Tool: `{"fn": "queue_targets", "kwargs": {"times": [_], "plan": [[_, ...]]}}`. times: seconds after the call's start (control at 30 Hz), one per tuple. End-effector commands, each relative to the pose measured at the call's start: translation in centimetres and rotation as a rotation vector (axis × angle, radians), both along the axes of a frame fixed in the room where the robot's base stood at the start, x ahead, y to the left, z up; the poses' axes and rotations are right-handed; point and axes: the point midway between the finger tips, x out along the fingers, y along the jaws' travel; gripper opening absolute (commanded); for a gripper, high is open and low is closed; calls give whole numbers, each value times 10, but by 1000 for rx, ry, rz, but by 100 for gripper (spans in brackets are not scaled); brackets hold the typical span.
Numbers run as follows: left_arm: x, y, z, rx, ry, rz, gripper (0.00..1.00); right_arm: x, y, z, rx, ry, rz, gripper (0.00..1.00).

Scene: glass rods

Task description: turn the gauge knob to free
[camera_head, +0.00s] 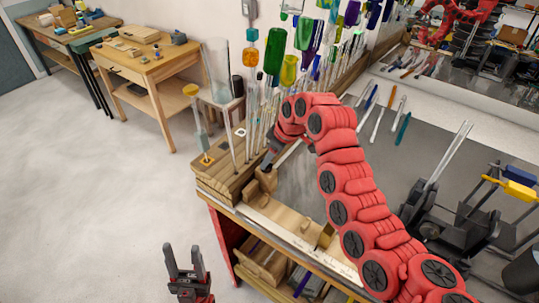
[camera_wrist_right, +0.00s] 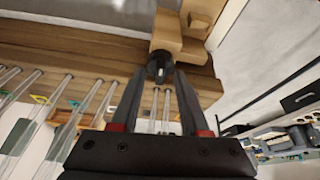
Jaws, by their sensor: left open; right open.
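The gauge is a light wooden block (camera_head: 266,180) at the left front corner of the bench, beside the thick wooden rod rack (camera_head: 225,172). In the right wrist view a small dark round knob (camera_wrist_right: 159,68) sits at the near end of the stepped wooden block (camera_wrist_right: 185,38). My right gripper (camera_head: 267,166) points down at the block; in its wrist view the open fingers (camera_wrist_right: 160,80) stand on either side of the knob. I cannot tell whether they touch it, nor read its setting. My left gripper (camera_head: 186,262) is open and empty, low over the floor, away from the bench.
Upright glass rods (camera_head: 262,125) stand close behind the right gripper. A wooden ruler-like strip (camera_head: 290,232) runs along the bench front. A dark burner-like machine (camera_head: 440,215) stands to the right. The floor (camera_head: 95,210) at left is clear.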

Motion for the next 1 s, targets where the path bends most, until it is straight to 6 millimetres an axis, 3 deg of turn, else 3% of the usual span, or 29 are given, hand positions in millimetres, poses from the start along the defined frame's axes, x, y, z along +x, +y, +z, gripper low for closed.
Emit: {"fn": "queue_targets", "kwargs": {"times": [0.2,0.47,0.77,1.0], "plan": [[0,0,0,0,0,0,50,0,0,-1,0,0,0,45],[0,0,0,0,0,0,50,0,0,-1,0,1,0,0],[0,0,-3,0,0,0,50,0,0,-2,0,0,-3,0],[0,0,-35,0,0,0,50,0,1,-6,0,-4,-99,0]]}}
